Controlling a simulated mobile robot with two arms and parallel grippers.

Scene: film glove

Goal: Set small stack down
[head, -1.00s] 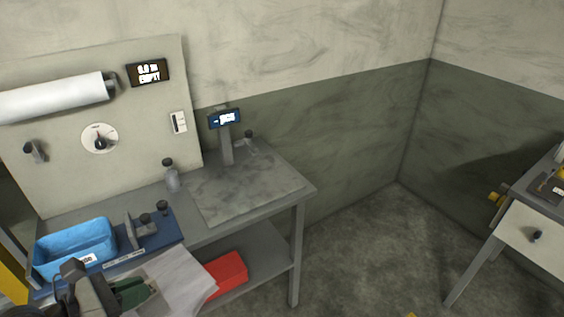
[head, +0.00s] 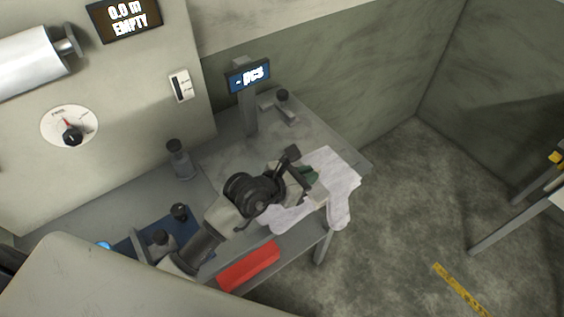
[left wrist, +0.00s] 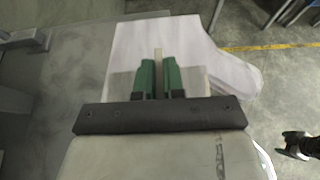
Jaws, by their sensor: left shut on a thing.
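A small stack of thin white sheets or film gloves (head: 340,180) hangs limp from my left gripper (head: 308,178). The gripper's green fingers are shut on it. In the left wrist view the white stack (left wrist: 190,40) spreads out beyond and beside the fingers (left wrist: 158,80). In the head view it is over the right front corner of the grey bench, partly past the edge. I cannot tell whether it touches the bench top. The scale display (head: 248,75) reads "- pcs" on its post behind the gripper.
The grey bench top (head: 225,165) is bare behind the gripper. A grey bottle-like object (head: 180,160) stands near the back panel. A small dark-knobbed fitting (head: 283,98) sits at the back. A red bin (head: 248,265) is on the lower shelf. Open floor lies to the right.

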